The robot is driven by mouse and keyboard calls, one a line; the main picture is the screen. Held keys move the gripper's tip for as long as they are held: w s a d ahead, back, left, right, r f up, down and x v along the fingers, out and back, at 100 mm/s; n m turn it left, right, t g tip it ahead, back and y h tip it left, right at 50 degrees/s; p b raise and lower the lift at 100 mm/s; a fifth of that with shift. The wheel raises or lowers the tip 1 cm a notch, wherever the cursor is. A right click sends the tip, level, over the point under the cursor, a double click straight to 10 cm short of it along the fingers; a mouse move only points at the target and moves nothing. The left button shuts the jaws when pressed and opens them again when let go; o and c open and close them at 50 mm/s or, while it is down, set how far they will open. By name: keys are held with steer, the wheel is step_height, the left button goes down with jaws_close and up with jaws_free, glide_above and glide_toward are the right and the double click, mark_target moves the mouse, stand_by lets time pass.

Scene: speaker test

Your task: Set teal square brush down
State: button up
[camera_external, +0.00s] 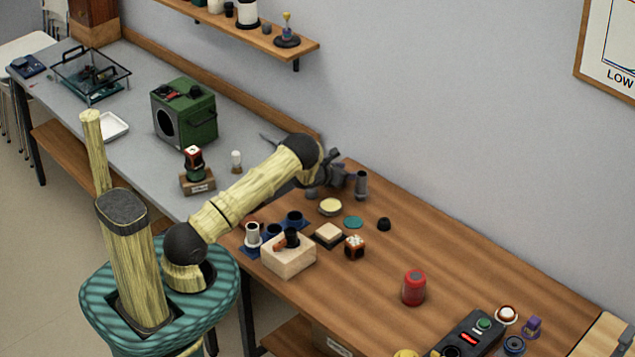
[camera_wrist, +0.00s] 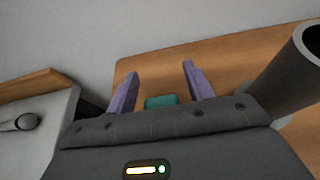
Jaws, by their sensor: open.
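The teal square brush (camera_wrist: 160,102) shows in the wrist view as a small teal block low between my two purple fingers, partly hidden by the gripper body. There is a gap between it and each finger, so it is not clamped. It appears to be at the wooden table's surface, though contact is hard to tell. My gripper (camera_wrist: 160,85) is open. In the external view my gripper (camera_external: 335,168) is low over the wooden table's back left, near the wall. I cannot make out the brush there; the arm and gripper likely hide it.
A dark grey cylinder (camera_external: 361,185) stands close right of my gripper and looms as a tube in the wrist view (camera_wrist: 292,72).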

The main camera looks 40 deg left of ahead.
steer(key=shift+s+r, duration=0.15)
steer(key=shift+s, duration=0.15)
steer(key=b+v, duration=0.1)
steer(key=v, duration=1)
steer(key=shift+s+r, duration=0.15)
steer(key=shift+s, duration=0.05)
